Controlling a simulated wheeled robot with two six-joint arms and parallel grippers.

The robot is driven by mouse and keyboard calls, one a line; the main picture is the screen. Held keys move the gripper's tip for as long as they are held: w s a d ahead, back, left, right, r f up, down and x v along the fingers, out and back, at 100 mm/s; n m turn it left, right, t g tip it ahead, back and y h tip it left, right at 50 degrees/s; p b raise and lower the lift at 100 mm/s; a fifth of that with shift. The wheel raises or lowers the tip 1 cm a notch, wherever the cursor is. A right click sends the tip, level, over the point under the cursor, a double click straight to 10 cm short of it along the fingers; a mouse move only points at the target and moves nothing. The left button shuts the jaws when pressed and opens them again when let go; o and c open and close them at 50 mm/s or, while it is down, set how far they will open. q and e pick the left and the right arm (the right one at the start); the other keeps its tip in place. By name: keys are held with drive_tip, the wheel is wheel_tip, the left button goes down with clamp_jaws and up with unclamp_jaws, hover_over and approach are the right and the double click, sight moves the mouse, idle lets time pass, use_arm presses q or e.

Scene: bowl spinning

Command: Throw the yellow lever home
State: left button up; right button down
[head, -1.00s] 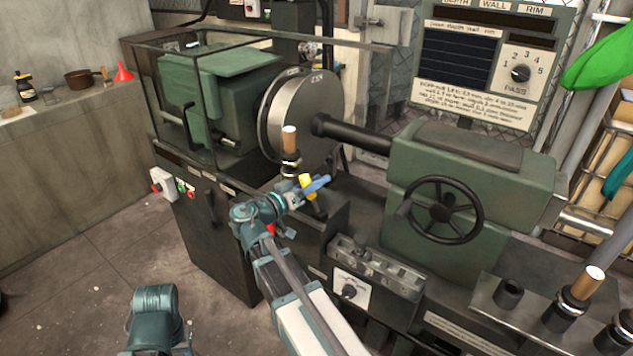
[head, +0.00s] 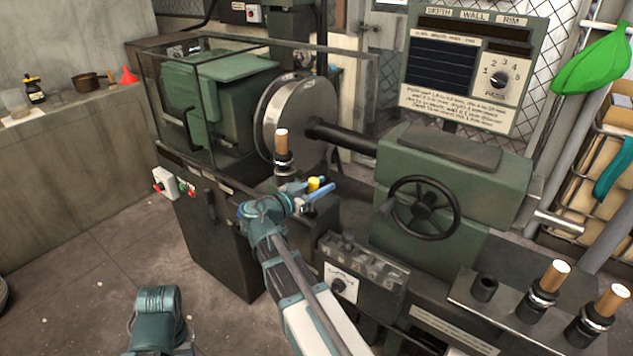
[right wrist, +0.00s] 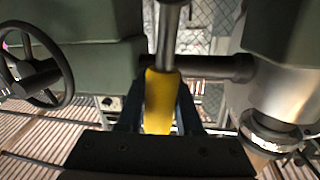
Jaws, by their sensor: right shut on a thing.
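The yellow lever's grip (head: 314,183) shows in the head view at the front of the lathe, right of a wooden-handled tool post. My right gripper (head: 316,190) is shut on it, with its blue fingers on the lever. In the right wrist view the yellow grip (right wrist: 160,100) sits between the two dark blue fingers (right wrist: 160,108), on a steel rod (right wrist: 168,40) that runs up out of the frame. The lever's base is hidden in the head view. Of my left arm only a link shows at the bottom left; its gripper is out of view.
The steel spindle disc (head: 305,115) stands behind the lever, and the green tailstock with a black handwheel (head: 424,208) is to its right. A wooden-handled tool (head: 282,145) stands close left of my gripper. A switch box (head: 345,283) is in front, beside my right forearm.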

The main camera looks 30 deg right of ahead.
drive_tip(key=shift+s+d+f+m+y, duration=0.1)
drive_tip(key=shift+s+d+f+m, duration=0.05)
drive_tip(key=shift+s+m, duration=0.35)
drive_tip(key=shift+s+d+f+m+y, duration=0.1)
drive_tip(key=shift+s+d+f+m, duration=0.1)
drive_tip(key=shift+s+m, duration=0.35)
drive_tip(key=shift+s+d+f+m+y, duration=0.15)
drive_tip(key=shift+s+m, duration=0.15)
drive_tip(key=shift+m, duration=0.35)
drive_tip(key=c, duration=0.8)
unclamp_jaws()
drive_tip(key=shift+c, duration=0.2)
drive_tip(key=p+v, duration=0.1)
drive_tip(key=v, duration=1.2)
drive_tip(key=shift+s+a+p, duration=0.3)
drive_tip(key=shift+a+p, duration=0.05)
drive_tip(key=shift+f, duration=0.1)
